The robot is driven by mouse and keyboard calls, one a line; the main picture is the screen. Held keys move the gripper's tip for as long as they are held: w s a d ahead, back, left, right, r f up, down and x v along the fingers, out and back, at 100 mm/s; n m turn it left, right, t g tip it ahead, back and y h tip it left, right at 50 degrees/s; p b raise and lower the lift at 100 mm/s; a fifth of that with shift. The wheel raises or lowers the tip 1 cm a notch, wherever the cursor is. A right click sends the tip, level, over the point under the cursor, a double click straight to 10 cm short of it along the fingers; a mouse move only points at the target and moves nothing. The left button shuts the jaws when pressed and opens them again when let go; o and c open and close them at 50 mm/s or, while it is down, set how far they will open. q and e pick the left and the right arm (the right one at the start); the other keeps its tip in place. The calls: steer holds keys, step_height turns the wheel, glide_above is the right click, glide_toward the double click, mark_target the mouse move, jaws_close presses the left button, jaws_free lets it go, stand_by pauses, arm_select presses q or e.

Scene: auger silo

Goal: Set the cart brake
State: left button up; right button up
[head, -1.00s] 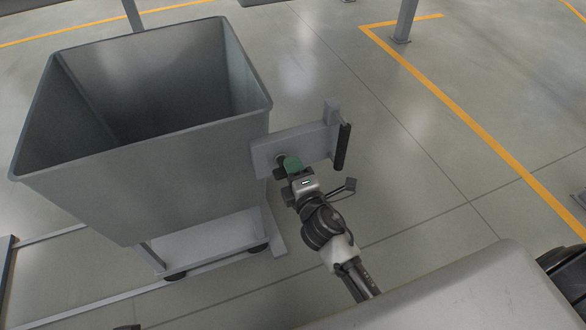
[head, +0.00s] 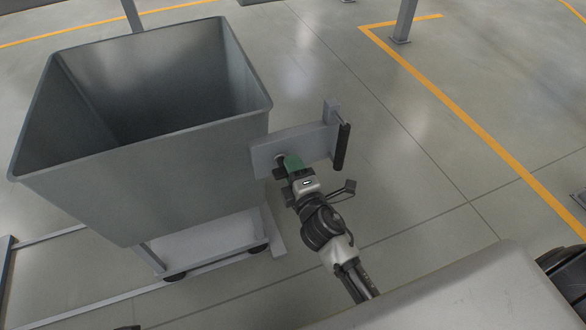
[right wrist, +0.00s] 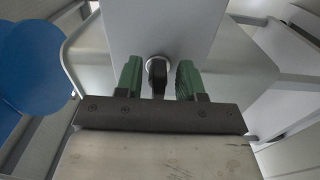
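The grey cart (head: 140,185) stands at the left in the head view, its open bin on a low wheeled frame. A grey plate (head: 312,140) juts from its right side and carries a black upright handle bar (head: 342,148). In the right wrist view a short black lever (right wrist: 157,78) sticks out of a silver ring on the plate (right wrist: 165,28). My right gripper (head: 291,163) is at the plate. Its green fingers (right wrist: 159,80) stand apart on either side of the lever, with gaps visible. In the head view the gripper hides the lever. My left gripper is not in view.
A blue round surface (right wrist: 35,65) shows at the left of the right wrist view. A grey post (head: 404,22) stands at the back near a yellow floor line (head: 450,108). The floor right of the plate is clear. Rails (head: 50,237) lie by the cart at the lower left.

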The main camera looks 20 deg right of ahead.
steer(key=s, duration=1)
steer(key=shift+s+d, duration=0.2)
steer(key=shift+s, duration=0.2)
